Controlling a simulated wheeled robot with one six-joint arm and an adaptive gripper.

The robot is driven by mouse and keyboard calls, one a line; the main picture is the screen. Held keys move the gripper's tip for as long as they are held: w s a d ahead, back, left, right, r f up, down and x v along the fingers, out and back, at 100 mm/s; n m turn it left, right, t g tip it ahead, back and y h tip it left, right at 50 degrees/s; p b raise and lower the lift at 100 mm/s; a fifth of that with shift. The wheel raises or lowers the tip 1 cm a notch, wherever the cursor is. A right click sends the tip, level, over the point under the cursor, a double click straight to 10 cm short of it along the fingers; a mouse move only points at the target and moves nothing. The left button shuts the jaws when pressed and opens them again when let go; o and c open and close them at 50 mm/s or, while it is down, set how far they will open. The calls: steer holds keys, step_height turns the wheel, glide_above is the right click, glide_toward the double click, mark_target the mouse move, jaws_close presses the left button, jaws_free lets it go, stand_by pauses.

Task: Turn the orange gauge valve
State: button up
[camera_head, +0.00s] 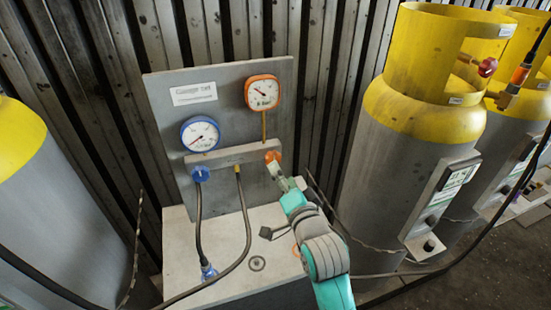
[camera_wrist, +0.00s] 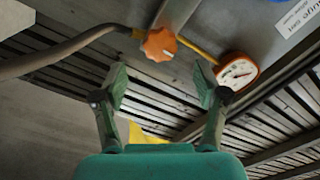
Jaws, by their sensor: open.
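The orange gauge valve (camera_wrist: 160,44) is a ridged knob at the top middle of the wrist view. It also shows in the head view (camera_head: 273,157) at the right end of the grey manifold bar, below the orange gauge (camera_head: 262,93). My gripper (camera_wrist: 163,82) is open, its two fingers spread on either side with nothing between them. The knob appears ahead of the fingertips, between them in the picture; no contact shows. In the head view my gripper (camera_head: 282,180) is just below the knob, and its fingertips are hard to make out.
A blue gauge (camera_head: 200,134) and a blue valve knob (camera_head: 200,174) sit left on the same panel. Dark hoses hang from the manifold to the pale base (camera_head: 180,245). Yellow-topped grey cylinders (camera_head: 400,150) stand close on the right; another stands left.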

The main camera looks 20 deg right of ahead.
mark_target(273, 159)
steer(key=w, duration=0.7)
steer(key=shift+w, duration=0.25)
steer(key=c, duration=1.1)
steer(key=shift+c, duration=0.2)
